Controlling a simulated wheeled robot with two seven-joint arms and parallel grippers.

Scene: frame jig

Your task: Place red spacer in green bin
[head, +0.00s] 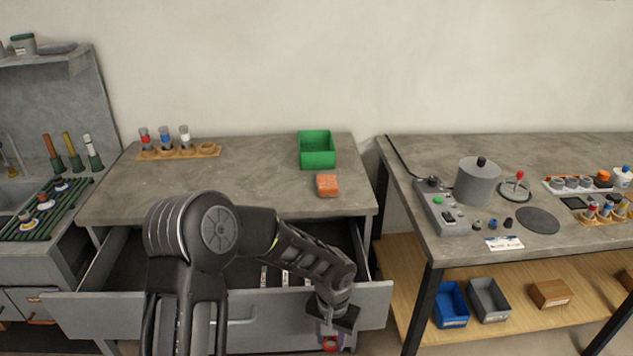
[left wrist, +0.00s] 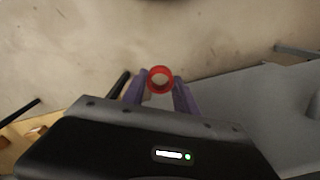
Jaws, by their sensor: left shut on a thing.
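The red spacer is a small red ring (left wrist: 161,79) between the purple fingertips of my left gripper (left wrist: 160,91). In the head view the red spacer (head: 330,344) shows at the lower edge, in my left gripper (head: 331,335), in front of the open drawer's front panel. My left gripper is shut on it. The green bin (head: 317,151) is an open box on the back right of the middle counter, well above and beyond the gripper in the picture. My right gripper is not in view.
An orange block (head: 327,185) lies just in front of the green bin. The open drawer (head: 240,313) juts out below the counter, under my left arm. A wooden rack (head: 180,152) with capped vials stands at the back left. Bare counter (head: 240,180) lies between.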

